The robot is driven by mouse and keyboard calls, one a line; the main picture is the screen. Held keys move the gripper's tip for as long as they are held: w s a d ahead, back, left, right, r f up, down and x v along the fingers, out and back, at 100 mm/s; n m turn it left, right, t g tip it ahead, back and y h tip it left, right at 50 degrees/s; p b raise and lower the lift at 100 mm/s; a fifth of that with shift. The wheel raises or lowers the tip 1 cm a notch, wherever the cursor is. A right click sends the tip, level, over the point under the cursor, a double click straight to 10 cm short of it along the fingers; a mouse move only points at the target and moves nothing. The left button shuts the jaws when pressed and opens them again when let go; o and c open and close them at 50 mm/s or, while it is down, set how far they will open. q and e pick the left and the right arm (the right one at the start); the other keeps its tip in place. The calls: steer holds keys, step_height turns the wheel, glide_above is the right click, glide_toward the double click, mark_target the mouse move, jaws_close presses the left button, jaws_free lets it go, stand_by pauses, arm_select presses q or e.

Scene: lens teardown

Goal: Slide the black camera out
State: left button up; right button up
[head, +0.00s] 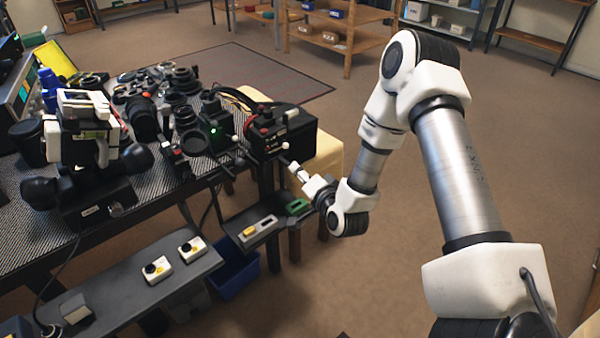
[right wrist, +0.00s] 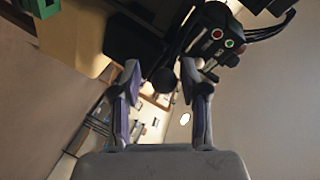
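A black camera-like body (head: 217,124) with a small green light stands among dark lens parts near the right end of the bench. A dark ring (head: 195,142) is in front of it. I cannot tell for sure that this body is the black camera. My right gripper (head: 297,170) is off the bench's right end, beside a black box (head: 300,132). In the right wrist view its two fingers (right wrist: 166,92) are apart, with a dark round knob (right wrist: 163,79) showing beyond and between them; I see no contact. My left gripper does not show clearly in the head view.
A black-and-white device (head: 88,135) stands at the bench's left. Several lens parts crowd the bench top (head: 40,240). A lower shelf (head: 120,292) holds small white-and-yellow units. A blue bin (head: 236,275) is on the floor. The floor at right is open.

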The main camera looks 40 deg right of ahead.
steer(key=shift+d, duration=0.1)
steer(key=v, duration=0.7)
steer(key=shift+s, duration=0.25)
